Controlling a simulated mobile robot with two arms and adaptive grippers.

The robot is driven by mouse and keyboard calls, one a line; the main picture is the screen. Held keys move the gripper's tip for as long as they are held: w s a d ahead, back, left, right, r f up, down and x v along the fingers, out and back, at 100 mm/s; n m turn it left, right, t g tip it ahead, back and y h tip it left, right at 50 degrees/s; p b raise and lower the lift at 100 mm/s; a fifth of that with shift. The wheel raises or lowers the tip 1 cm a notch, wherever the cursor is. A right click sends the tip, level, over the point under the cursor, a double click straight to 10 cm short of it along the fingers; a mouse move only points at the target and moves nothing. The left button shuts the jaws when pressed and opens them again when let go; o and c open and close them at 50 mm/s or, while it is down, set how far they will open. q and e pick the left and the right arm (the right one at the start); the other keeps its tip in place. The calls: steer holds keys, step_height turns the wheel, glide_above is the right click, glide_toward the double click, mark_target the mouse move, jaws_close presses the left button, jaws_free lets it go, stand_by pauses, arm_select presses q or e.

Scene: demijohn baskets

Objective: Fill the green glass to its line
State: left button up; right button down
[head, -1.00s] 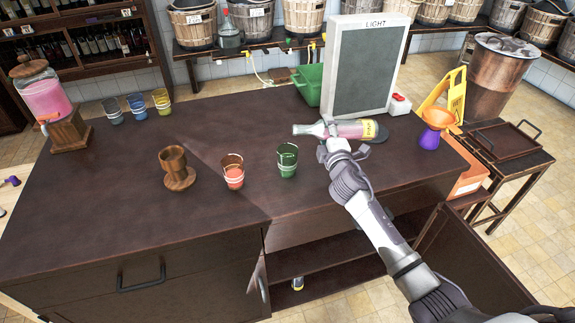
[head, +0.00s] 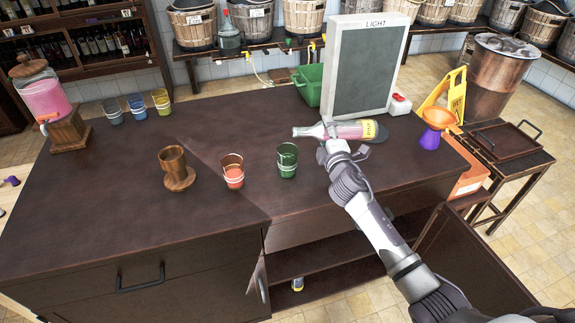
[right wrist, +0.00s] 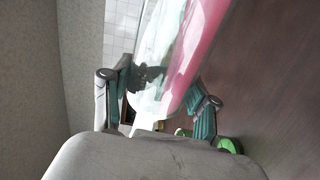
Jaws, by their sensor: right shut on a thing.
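The green glass (head: 287,162) stands upright on the dark counter, with a pale line around its upper part. Its liquid level cannot be made out. My right gripper (head: 331,142) is shut on a clear bottle (head: 348,130) of pink liquid with a yellow label. The bottle lies nearly level above the counter, its neck pointing left, behind and above the green glass. No stream from its mouth is visible. In the right wrist view, the bottle (right wrist: 178,60) sits between both fingers, with pink liquid along one side. My left gripper is not in view.
An orange-tinted glass (head: 232,172) and a wooden cup on a round base (head: 174,167) stand left of the green glass. A light panel (head: 368,68) and green bin (head: 308,86) stand behind. A pink-filled dispenser (head: 47,100) is far left. The front counter is clear.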

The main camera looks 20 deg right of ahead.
steer(key=shift+f+n, duration=0.25)
steer(key=shift+n, duration=0.15)
stand_by(1.2)
steer(key=shift+r, duration=0.1)
stand_by(3.0)
steer(key=shift+r, duration=0.25)
steer(key=shift+r+m+p, duration=0.3)
steer(key=shift+m, duration=0.1)
stand_by(1.1)
